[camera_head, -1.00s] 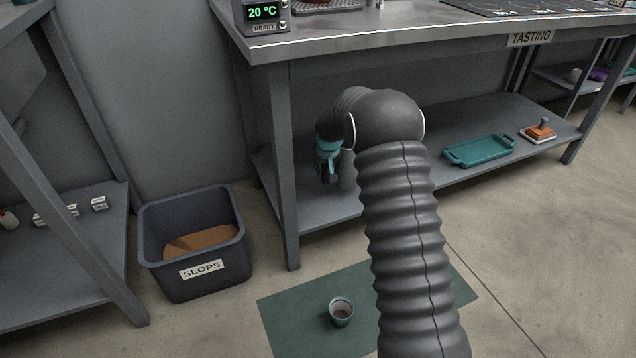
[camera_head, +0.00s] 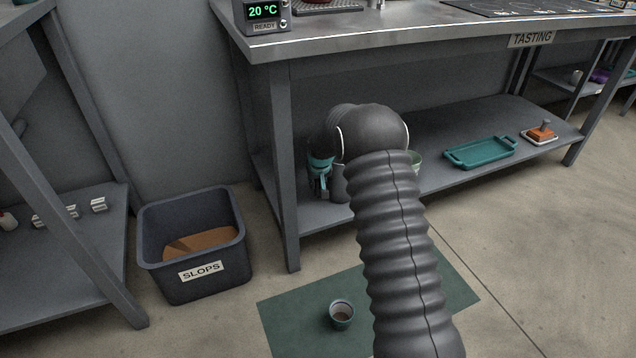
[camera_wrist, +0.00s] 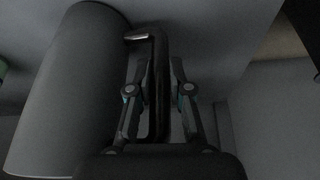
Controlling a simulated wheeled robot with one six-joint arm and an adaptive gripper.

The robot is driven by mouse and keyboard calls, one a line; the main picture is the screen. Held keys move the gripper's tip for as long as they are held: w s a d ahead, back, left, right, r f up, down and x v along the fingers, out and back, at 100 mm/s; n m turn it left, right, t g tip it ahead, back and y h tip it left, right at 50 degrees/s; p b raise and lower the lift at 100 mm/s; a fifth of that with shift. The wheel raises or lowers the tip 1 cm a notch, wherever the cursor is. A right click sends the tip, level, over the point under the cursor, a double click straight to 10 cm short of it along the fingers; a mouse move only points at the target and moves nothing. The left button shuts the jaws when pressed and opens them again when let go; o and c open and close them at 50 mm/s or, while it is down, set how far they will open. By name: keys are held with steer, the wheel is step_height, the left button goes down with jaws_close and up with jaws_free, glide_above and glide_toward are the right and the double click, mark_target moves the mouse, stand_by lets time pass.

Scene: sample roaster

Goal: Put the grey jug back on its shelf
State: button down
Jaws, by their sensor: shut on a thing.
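The grey jug (camera_wrist: 75,85) fills the left of the wrist view, with its dark handle (camera_wrist: 157,85) beside it. My gripper (camera_wrist: 160,85) is shut on that handle, with a finger on each side of it. In the head view my gripper (camera_head: 321,180) is at the lower shelf (camera_head: 440,178) of the tasting bench, partly behind my arm. A small grey part of the jug (camera_head: 339,184) shows next to it. Whether the jug's base touches the shelf cannot be seen.
A green container (camera_head: 415,162) stands just right of my arm. A bench leg (camera_head: 283,170) is close on the left. A slops bin (camera_head: 195,245) and a cup (camera_head: 341,314) on a green mat (camera_head: 290,325) are on the floor.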

steer(key=c, duration=1.1)
jaws_free()
steer(key=shift+f, duration=0.1)
steer(key=p+v, duration=0.1)
steer(key=v, duration=1.1)
